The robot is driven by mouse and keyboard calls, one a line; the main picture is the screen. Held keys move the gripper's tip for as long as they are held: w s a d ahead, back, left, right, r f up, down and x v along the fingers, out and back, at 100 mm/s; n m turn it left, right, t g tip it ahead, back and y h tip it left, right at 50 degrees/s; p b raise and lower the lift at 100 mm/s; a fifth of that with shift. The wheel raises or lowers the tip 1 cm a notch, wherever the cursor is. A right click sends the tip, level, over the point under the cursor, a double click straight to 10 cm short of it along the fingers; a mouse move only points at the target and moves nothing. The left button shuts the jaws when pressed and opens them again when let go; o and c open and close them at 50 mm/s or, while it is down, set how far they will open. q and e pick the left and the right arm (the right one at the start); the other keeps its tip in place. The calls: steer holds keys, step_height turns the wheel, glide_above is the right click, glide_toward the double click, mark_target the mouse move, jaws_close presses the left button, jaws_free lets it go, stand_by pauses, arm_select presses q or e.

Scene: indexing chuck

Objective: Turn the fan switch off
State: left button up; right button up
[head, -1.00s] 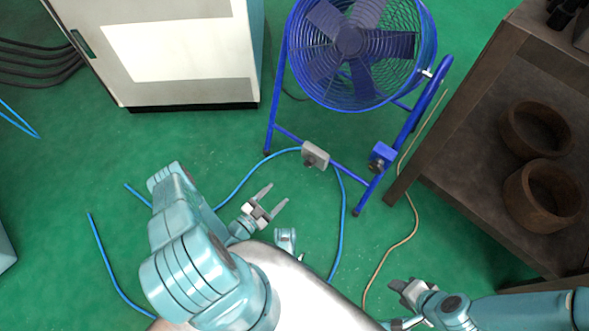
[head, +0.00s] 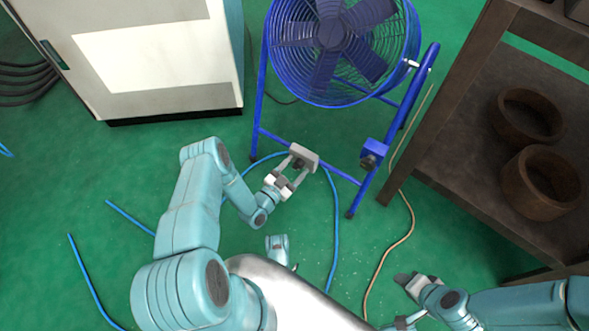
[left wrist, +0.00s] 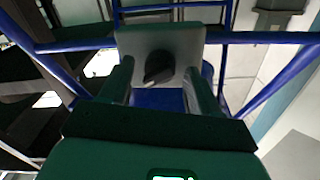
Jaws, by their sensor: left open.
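The blue fan (head: 335,45) stands on a blue tubular frame at the top middle of the head view. A grey switch box (head: 304,152) sits on the frame's lower bar. In the left wrist view the box (left wrist: 160,48) faces me and carries a dark rotary knob (left wrist: 158,68), turned at a slant. My left gripper (head: 292,170) is open in front of the box, its fingers to either side of the knob. I cannot tell whether they touch it. My right gripper (head: 412,282) is at the lower right, away from the fan; its jaw opening is unclear.
A second blue box (head: 374,151) with a dark knob is on the frame's right leg. A brown shelf (head: 450,130) with round rings stands at the right. A white cabinet (head: 150,50) stands at the left. Blue cables (head: 335,235) and a tan cable (head: 400,243) lie on the green floor.

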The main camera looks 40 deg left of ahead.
arm_select(q)
steer(key=c, duration=1)
steer(key=n, duration=0.8)
steer(key=n+y, duration=0.1)
steer(key=n, duration=0.3)
steer(key=shift+a+f+t, duration=0.15)
steer(key=shift+f+t, duration=0.1)
steer(key=shift+t, duration=0.15)
steer(key=shift+n, duration=0.4)
steer(key=o, duration=1)
